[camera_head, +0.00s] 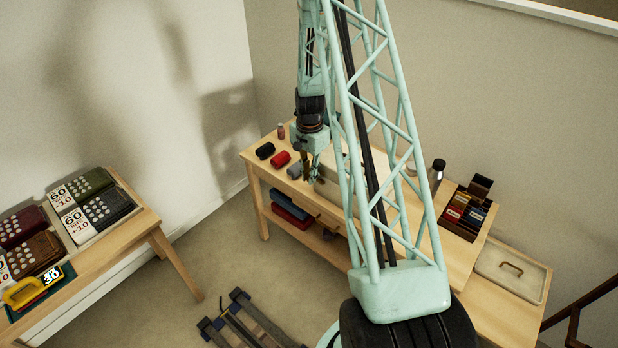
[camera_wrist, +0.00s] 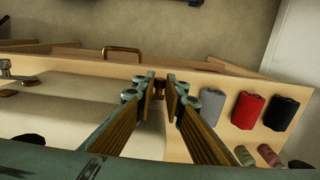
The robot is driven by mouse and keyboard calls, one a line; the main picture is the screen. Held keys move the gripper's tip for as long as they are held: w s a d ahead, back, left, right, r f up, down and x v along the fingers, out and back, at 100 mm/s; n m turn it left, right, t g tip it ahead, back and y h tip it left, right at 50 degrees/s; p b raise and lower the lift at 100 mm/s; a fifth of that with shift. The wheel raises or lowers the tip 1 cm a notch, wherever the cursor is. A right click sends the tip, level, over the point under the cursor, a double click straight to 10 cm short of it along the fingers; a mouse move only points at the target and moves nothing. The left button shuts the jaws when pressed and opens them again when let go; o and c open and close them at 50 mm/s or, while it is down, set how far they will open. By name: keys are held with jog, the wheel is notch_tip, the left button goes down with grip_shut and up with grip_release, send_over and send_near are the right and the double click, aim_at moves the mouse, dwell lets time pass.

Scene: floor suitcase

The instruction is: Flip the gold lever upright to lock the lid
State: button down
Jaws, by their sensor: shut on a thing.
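My gripper (camera_wrist: 162,88) is shut, with its fingertips close together near the front edge of the wooden table. A small brown-gold piece (camera_wrist: 160,80), which looks like the gold lever, shows between the tips; the fingers hide most of it, so its tilt cannot be told. A pale, smooth case or lid (camera_wrist: 65,115) lies left of the fingers in the wrist view. In the head view my gripper (camera_head: 312,178) is low at the table, beside a pale body (camera_head: 332,160) partly hidden by my arm.
A gold handle (camera_wrist: 122,50) and a metal fitting (camera_wrist: 10,70) are further left.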

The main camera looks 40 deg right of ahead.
jog(key=shift+s+r+t+b, duration=0.2)
jog(key=shift+t+b, duration=0.5)
jog(key=shift+b, duration=3.1)
jog(key=shift+s+r+t+b, duration=0.2)
jog(key=shift+t+b, duration=0.5)
jog(key=shift+b, duration=3.05)
jog(key=shift+s+d+r+t+b, duration=0.15)
jog(key=shift+s+t+b, duration=0.45)
jog(key=shift+b, duration=2.2)
jog(key=shift+s+r+t+y+b, duration=0.1)
jog(key=shift+r+t+y+b, duration=0.05)
jog(key=shift+t+b, duration=0.35)
jog(key=shift+r+t+y+b, duration=0.15)
jog(key=shift+t+b, duration=0.2)
jog(key=shift+t, duration=0.25)
jog(key=shift+s+r+t, duration=0.1)
jog(key=shift+s+t, duration=0.3)
jog(key=shift+t, duration=0.55)
jog(key=shift+s+t, duration=0.4)
jog(key=shift+t, duration=0.55)
jog(key=c, duration=2.7)
grip_release()
jog(key=shift+s+r, duration=0.1)
jog(key=shift+d+v, duration=0.1)
jog(key=shift+v, duration=2.85)
jog(key=shift+d+v, duration=0.15)
jog(key=shift+v, duration=2.8)
